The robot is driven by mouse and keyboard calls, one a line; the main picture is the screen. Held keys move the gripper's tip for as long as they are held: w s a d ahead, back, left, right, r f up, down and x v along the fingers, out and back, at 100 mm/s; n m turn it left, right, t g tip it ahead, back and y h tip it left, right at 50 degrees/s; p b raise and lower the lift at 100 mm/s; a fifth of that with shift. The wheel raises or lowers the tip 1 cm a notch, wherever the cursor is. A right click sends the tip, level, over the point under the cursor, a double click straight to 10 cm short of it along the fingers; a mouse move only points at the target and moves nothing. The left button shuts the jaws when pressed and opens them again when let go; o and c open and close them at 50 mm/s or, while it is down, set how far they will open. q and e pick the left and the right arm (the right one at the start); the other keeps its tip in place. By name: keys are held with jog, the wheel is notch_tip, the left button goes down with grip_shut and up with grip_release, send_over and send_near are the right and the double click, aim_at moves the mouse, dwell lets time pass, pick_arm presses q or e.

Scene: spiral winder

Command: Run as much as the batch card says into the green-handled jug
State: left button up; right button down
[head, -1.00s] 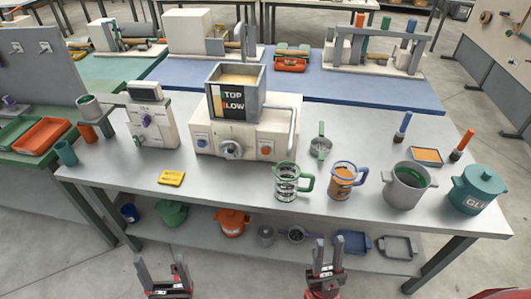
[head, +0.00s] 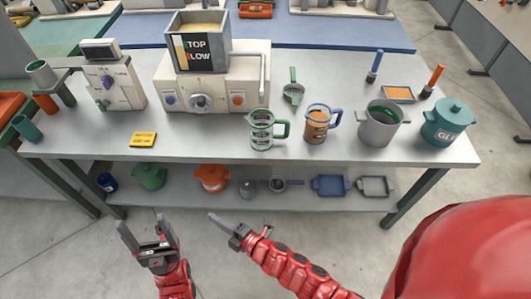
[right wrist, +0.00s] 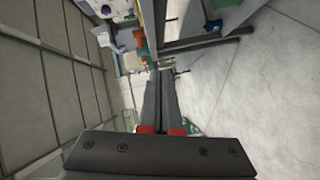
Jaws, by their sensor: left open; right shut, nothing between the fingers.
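The clear jug with the green handle (head: 262,131) stands upright on the grey bench, in front of the winder-side machine (head: 215,85) with its hopper (head: 197,48) and dials. A yellow card (head: 143,139) lies flat near the bench's front edge; its writing is too small to read. My left gripper (head: 146,232) is open and empty, below and in front of the bench. My right gripper (head: 214,217) is shut and empty in front of the lower shelf, pointing left. Its closed fingers also show in the right wrist view (right wrist: 160,85).
A blue-handled jug with orange contents (head: 317,124), a grey pot (head: 377,128) and a lidded teal pot (head: 447,122) stand to the right. A green-handled strainer (head: 293,92) lies behind. A scale-like unit (head: 108,88) is at left. The lower shelf (head: 330,202) holds pots and trays.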

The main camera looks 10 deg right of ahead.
jog(key=d+f+n+g+h, duration=0.1)
jog(key=d+f+n+h, duration=0.3)
jog(key=f, duration=0.4)
jog(key=n+t+h+b, duration=0.2)
jog(key=n+t+h, duration=0.4)
jog(key=h, duration=0.6)
send_near(266, 145)
jog(key=p+x, duration=0.1)
jog(key=x, duration=0.1)
jog(key=p+x, duration=0.2)
jog(key=x, duration=0.1)
jog(key=shift+w+d+r, duration=0.1)
jog(key=shift+w+r, duration=0.1)
jog(key=shift+r, duration=0.05)
jog(key=shift+w+y, duration=0.3)
jog(key=shift+w, duration=0.25)
jog(key=shift+w+d+f+p, duration=0.1)
jog(key=shift+w+d+p, duration=0.05)
jog(key=shift+p, duration=0.15)
